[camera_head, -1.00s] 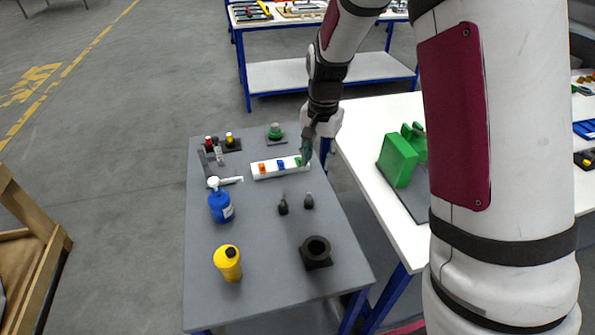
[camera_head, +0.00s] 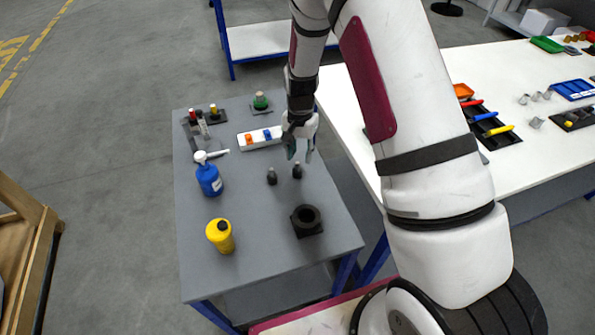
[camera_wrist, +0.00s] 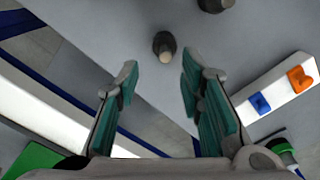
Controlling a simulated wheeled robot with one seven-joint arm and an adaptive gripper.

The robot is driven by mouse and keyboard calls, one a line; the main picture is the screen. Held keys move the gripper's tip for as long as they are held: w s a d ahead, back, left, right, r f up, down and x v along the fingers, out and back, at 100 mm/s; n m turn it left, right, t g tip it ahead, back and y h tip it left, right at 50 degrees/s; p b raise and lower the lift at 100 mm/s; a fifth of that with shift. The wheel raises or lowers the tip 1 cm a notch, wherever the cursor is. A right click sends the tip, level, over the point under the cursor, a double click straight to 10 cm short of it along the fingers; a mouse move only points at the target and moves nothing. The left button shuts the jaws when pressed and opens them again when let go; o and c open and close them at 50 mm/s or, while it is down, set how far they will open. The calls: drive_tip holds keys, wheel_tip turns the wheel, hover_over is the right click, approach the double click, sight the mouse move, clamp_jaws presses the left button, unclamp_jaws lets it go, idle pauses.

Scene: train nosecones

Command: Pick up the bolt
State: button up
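Two small dark bolt-like pieces stand upright on the grey table; which is the bolt I cannot tell for sure. The right piece (camera_head: 297,171) is close to my gripper (camera_head: 299,154); the left piece (camera_head: 272,176) is a little apart. In the wrist view, one dark piece (camera_wrist: 164,46) with a pale end lies just beyond and between the open fingertips of my gripper (camera_wrist: 159,72). The other piece (camera_wrist: 214,4) is cut by the top edge. My gripper is open and empty, with teal finger pads.
A white block (camera_head: 258,144) with orange and blue pieces is beside my gripper. The grey table (camera_head: 258,268) also holds a blue spray bottle (camera_head: 209,181), a yellow bottle (camera_head: 220,238) and a black ring block (camera_head: 307,221). A white table (camera_head: 348,103) adjoins at right.

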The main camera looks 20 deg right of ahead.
sight(297, 162)
drive_tip(key=shift+a+f+p, duration=0.2)
drive_tip(key=shift+f+p, duration=0.1)
drive_tip(key=shift+f, duration=0.95)
drive_tip(key=shift+a+f+p, duration=0.2)
drive_tip(key=shift+f+p, duration=0.05)
drive_tip(key=shift+f, duration=0.95)
clamp_jaws()
